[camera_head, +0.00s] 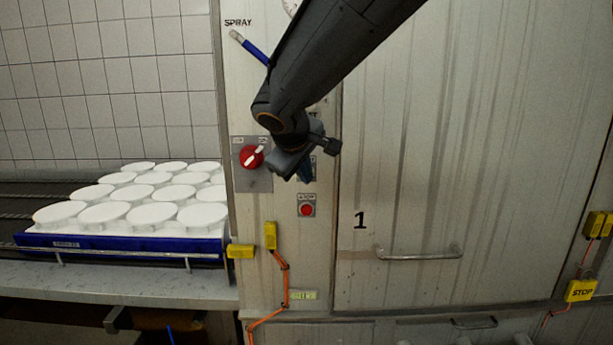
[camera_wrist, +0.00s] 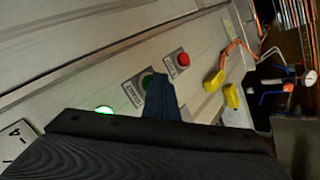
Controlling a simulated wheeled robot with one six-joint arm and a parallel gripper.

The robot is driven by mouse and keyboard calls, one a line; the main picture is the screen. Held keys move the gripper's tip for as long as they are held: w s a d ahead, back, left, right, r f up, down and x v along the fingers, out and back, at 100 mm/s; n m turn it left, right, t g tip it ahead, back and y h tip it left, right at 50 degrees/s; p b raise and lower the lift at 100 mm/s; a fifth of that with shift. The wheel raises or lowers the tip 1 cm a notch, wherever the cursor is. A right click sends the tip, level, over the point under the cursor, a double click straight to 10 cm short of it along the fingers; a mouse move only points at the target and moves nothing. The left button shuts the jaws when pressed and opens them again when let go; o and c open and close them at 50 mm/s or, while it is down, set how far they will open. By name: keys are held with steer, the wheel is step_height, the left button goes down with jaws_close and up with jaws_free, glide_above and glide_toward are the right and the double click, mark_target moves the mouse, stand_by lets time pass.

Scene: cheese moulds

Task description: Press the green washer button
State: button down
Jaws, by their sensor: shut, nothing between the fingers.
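The green washer button (camera_wrist: 147,79) sits on a grey plate in the wrist view, partly covered by my fingertips. My gripper (camera_wrist: 158,82) is shut and empty, with its tip over or just in front of that button; I cannot tell whether it touches. In the head view my gripper (camera_head: 306,172) is in front of the panel, above the red button, and hides the green button.
A red button (camera_head: 306,209) is just below; it also shows in the wrist view (camera_wrist: 183,60). A red rotary switch (camera_head: 252,157) is to the left. A green lamp (camera_wrist: 104,110) glows nearby. A door handle (camera_head: 420,252) is at right, white moulds (camera_head: 150,215) at left.

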steer(key=shift+s, duration=0.7)
steer(key=s+b, duration=0.1)
steer(key=s, duration=0.4)
steer(key=shift+a+b, duration=0.1)
steer(key=shift+b, duration=0.25)
steer(key=s+d+f+m+g+y, duration=0.1)
steer(key=s+d+f+m+g, duration=0.35)
steer(key=s+d+f, duration=0.7)
steer(key=s+d+f+m+g+y, duration=0.1)
steer(key=s+d+f+m+g, duration=0.35)
steer(key=s+f, duration=0.7)
steer(key=w+a+f+n+b, duration=0.1)
steer(key=a+f+b, duration=0.3)
steer(key=f+b, duration=0.6)
steer(key=w+a+f+n+b, duration=0.1)
steer(key=a+f+b, duration=0.3)
steer(key=f+b, duration=0.7)
steer(key=b, duration=0.7)
steer(key=shift+w+y, duration=0.15)
steer(key=shift+y, duration=0.25)
